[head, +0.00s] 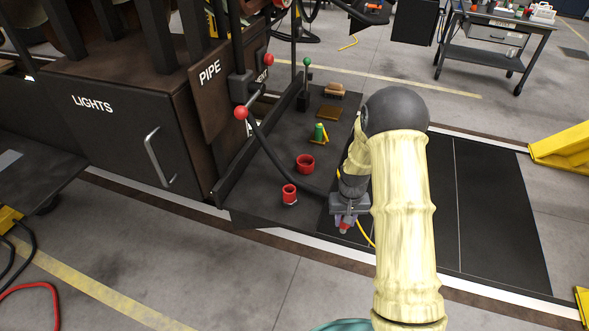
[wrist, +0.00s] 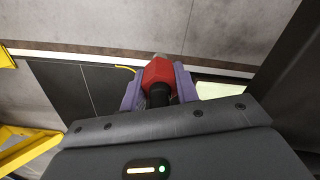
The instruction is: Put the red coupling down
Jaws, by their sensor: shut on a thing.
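The red coupling (wrist: 157,74) sits between the purple fingers of my gripper (wrist: 160,88) in the wrist view, with a dark part at its near end and a metal tip at its far end. My gripper is shut on it. In the head view my gripper (head: 346,212) hangs at the front edge of the dark platform (head: 262,205), and only a small red bit of the coupling (head: 344,227) shows under the fingers. The black hose (head: 270,158) runs from the panel down towards my gripper; where it ends is partly hidden.
A small red cup (head: 289,194) and a wider red ring-shaped holder (head: 305,164) stand on the platform, left of my gripper. A green and yellow item (head: 321,133) and a brush (head: 334,90) lie farther back. Red-knobbed levers (head: 241,112) stick out by the dark cabinet (head: 125,125).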

